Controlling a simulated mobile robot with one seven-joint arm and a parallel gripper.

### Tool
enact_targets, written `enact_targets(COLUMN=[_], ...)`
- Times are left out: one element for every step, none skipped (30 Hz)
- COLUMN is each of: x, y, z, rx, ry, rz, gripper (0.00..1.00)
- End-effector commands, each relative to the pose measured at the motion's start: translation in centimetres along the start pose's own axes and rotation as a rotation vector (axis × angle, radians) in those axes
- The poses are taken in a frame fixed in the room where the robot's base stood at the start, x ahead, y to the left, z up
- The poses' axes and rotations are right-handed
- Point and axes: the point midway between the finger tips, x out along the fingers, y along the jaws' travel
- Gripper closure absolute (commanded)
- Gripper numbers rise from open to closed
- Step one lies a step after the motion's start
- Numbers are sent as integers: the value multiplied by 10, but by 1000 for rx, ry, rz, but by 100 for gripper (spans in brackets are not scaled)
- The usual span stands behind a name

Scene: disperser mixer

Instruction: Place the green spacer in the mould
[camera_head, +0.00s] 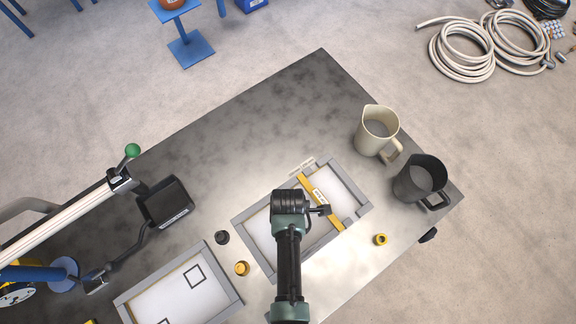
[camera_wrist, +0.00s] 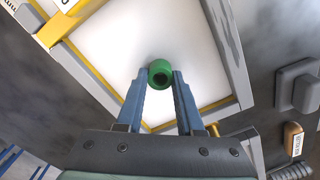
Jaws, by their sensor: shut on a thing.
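The green spacer (camera_wrist: 160,67) is a short ring with a dark hole, held at the fingertips of my gripper (camera_wrist: 160,82) in the wrist view. My gripper is shut on it. Below it is the white floor of a grey-walled mould (camera_wrist: 226,45); the gap beneath the spacer cannot be judged. In the head view the mould (camera_head: 363,206) lies mid-table, split by a labelled yellow bar (camera_head: 334,216). My arm covers part of its left compartment, and the spacer is hidden there.
A second grey tray (camera_head: 228,272) with square outlines lies at lower left. Small yellow rings (camera_head: 242,268), (camera_head: 381,239) and a black ring (camera_head: 222,237) stand nearby. A cream jug (camera_head: 378,122) and a black jug (camera_head: 420,180) stand right. The table's back area is clear.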

Motion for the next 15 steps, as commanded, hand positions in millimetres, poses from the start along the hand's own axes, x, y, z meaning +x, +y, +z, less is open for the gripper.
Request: enact_targets(x=[0,0,0,1,2,4,4,3,3,3,3,3,3,3,3], y=[0,0,0,0,0,0,0,0,0,0,0,0,0,0,0], z=[0,0,0,0,0,0,0,0,0,0,0,0,0,0,0], rx=[0,0,0,0,0,0,0,0,0,0,0,0,0,0,0], ry=[0,0,0,0,0,0,0,0,0,0,0,0,0,0,0], rz=[0,0,0,0,0,0,0,0,0,0,0,0,0,0,0], gripper=[100,100,100,100,100,100,100,58,51,46,40,34,34,34,34])
